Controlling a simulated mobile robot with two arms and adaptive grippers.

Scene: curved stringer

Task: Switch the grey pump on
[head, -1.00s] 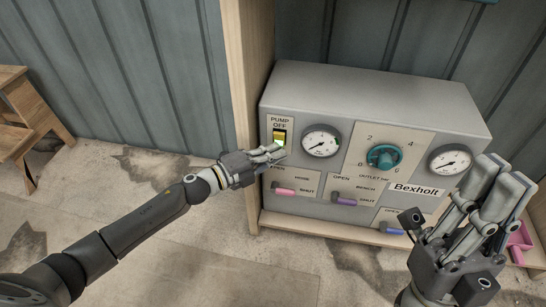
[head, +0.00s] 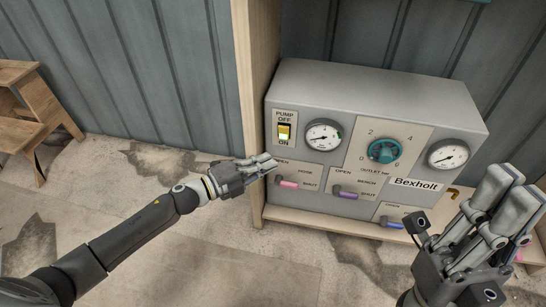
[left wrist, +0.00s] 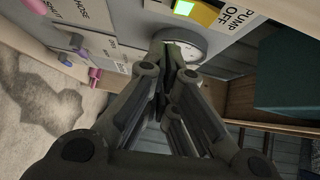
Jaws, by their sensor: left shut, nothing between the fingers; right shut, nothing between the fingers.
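The grey pump (head: 378,92) is a box with gauges and levers on its front. Its switch (head: 284,131), at the front's upper left between the labels PUMP OFF and ON, has a yellow rocker. In the left wrist view the yellow rocker (left wrist: 205,12) shows at the top with a glowing green patch beside it. My left gripper (head: 270,163) is shut and empty, its tips below and left of the switch, apart from it in the picture. It also shows in the left wrist view (left wrist: 170,52). My right gripper (head: 515,178) is shut and empty in front of the pump's right side.
A pink-handled lever (head: 288,183) sits close to my left fingertips; a purple one (head: 347,194) and a blue one (head: 391,223) are farther right. A teal knob (head: 384,151) is between two gauges. A wooden post (head: 254,110) stands left of the pump; a wooden stool (head: 35,120) is far left.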

